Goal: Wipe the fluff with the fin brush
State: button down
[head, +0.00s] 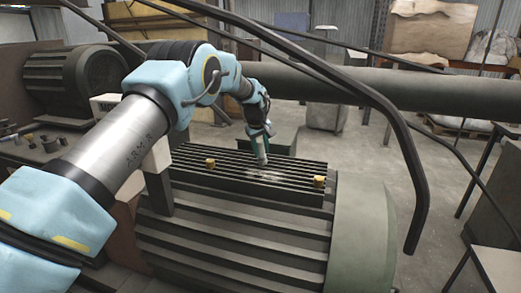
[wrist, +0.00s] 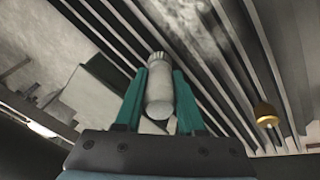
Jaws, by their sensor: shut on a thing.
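My gripper (head: 264,136) is over the dark finned top (head: 225,190) of a large green motor housing. In the wrist view its two teal fingers (wrist: 159,95) are shut on a pale cylindrical handle, which I take to be the fin brush (wrist: 158,97). In the head view the brush (head: 262,157) points down at the fins; I cannot tell whether its tip touches them. The fluff shows as a pale grey patch (head: 264,175) on the fins just below the brush. In the wrist view the fluff (wrist: 190,22) lies across the fins ahead of the brush tip.
Brass knobs stand on the finned top, one at its left (head: 210,162) and one at its right (head: 319,181); the right one may be the brass knob in the wrist view (wrist: 265,113). A dark bent pipe (head: 400,130) arches in front at the right. A thick horizontal pipe (head: 360,88) runs behind.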

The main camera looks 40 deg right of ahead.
jog(key=shift+w+a, duration=0.45)
jog(key=shift+w, duration=0.2)
jog(key=shift+s+a+b, duration=0.45)
jog(key=shift+s+a, duration=0.1)
jog(key=shift+a, duration=0.25)
jog(key=shift+s+a+b, duration=0.4)
jog(key=shift+s+a, duration=0.1)
jog(key=shift+a, duration=0.3)
jog(key=s+a+b, duration=0.2)
jog(key=s+a, duration=0.2)
jog(key=a, duration=0.2)
jog(key=shift+s+a+b, duration=0.15)
jog(key=shift+a+b, duration=0.2)
notch_tip(320, 180, up, 6)
jog(key=p, duration=0.4)
notch_tip(320, 180, up, 3)
jog(key=shift+p, duration=0.95)
